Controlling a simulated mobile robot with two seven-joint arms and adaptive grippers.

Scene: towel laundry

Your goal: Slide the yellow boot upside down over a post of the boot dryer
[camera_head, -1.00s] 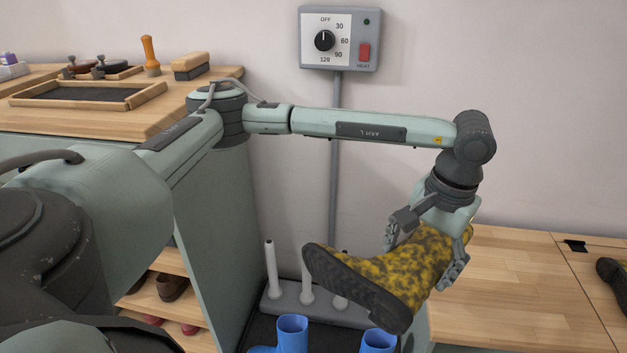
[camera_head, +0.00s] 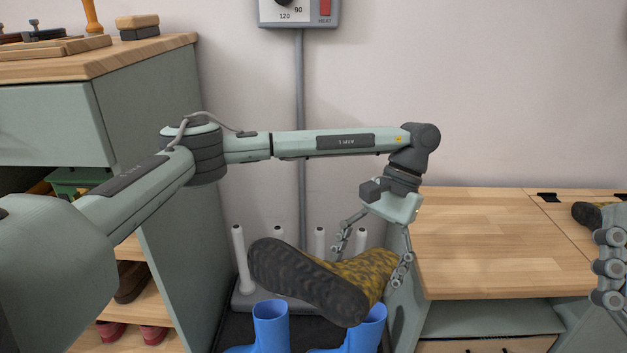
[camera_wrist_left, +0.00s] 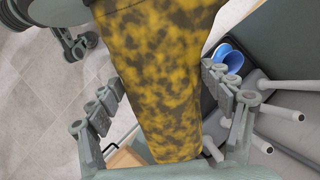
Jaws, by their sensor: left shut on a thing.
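The yellow boot (camera_head: 375,268) is mottled with dark patches. In the head view it is held tilted, its dark sole (camera_head: 300,280) facing me. My left gripper (camera_head: 372,252) is shut on the boot, with fingers on both sides of it. The boot also fills the middle of the left wrist view (camera_wrist_left: 165,75). The boot dryer (camera_head: 242,298) stands behind the boot, its several pale posts, such as the leftmost one (camera_head: 240,258), upright. The boot hides part of its base and posts. My right gripper (camera_head: 608,268) shows only partly at the right edge.
Two blue boots (camera_head: 270,325) stand on a dark mat in front of the dryer. A wooden bench (camera_head: 500,240) is to the right, with a dark shoe (camera_head: 587,214) on it. A green cabinet (camera_head: 170,120) bounds the left. A control box (camera_head: 300,12) hangs on the wall.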

